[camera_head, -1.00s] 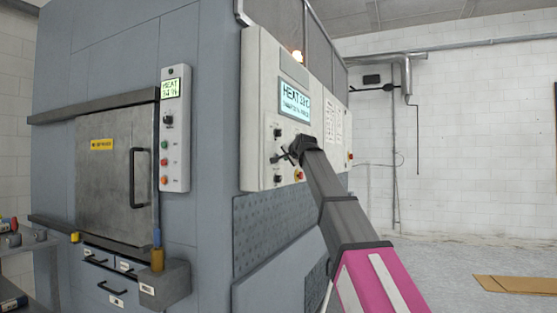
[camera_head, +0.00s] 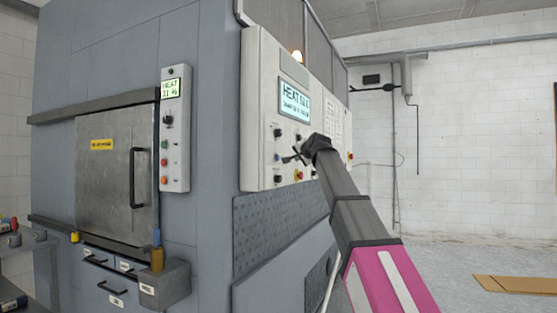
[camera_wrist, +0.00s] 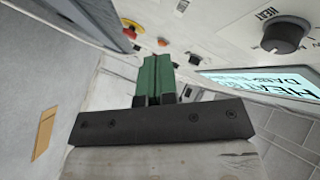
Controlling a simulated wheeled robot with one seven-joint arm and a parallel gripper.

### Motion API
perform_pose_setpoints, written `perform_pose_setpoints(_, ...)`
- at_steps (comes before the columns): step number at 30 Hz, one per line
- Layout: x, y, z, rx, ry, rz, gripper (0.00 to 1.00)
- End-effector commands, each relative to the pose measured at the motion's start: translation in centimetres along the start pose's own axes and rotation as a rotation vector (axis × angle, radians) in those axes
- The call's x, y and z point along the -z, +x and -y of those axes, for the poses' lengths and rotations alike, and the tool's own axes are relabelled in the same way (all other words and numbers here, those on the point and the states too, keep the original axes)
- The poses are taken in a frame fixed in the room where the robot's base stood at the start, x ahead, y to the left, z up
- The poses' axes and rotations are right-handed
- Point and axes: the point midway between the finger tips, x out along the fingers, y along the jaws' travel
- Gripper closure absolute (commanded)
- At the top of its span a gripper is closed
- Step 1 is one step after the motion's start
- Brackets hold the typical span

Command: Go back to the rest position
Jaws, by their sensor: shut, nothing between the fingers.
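My gripper (camera_head: 292,156) is in front of the light control panel (camera_head: 262,158), at the end of my grey and magenta arm. In the wrist view its green fingers (camera_wrist: 154,78) are together and hold nothing. In the wrist view a black knob labelled HEAT (camera_wrist: 285,35) is to the right of the fingers and apart from them. The panel's display (camera_head: 293,97) is lit and reads HEAT with a value I cannot read surely.
A grey oven door (camera_head: 105,165) is closed at the left, beside a small control box (camera_head: 175,130). Drawers and a grey box (camera_head: 163,284) stick out below it. Cardboard (camera_head: 515,285) lies on the floor at the right. The floor to the right is mostly clear.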

Motion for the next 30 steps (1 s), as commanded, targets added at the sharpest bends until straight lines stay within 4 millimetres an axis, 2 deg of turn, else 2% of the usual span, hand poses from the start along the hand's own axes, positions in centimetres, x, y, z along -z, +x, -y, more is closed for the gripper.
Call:
perform_pose_setpoints(18,0.0,0.1,0.0,0.0,0.0,0.0,1.0)
perform_pose_setpoints(21,-0.2,0.2,-0.5,-0.006,-0.002,0.003,1.0)
perform_pose_setpoints(23,-0.6,0.4,-1.6,-0.02,-0.009,0.008,1.0)
perform_pose_setpoints(26,-1.9,1.2,-5.0,-0.062,-0.03,0.025,1.0)
perform_pose_setpoints(30,-4.6,2.5,-12.1,-0.153,-0.078,0.069,1.0)
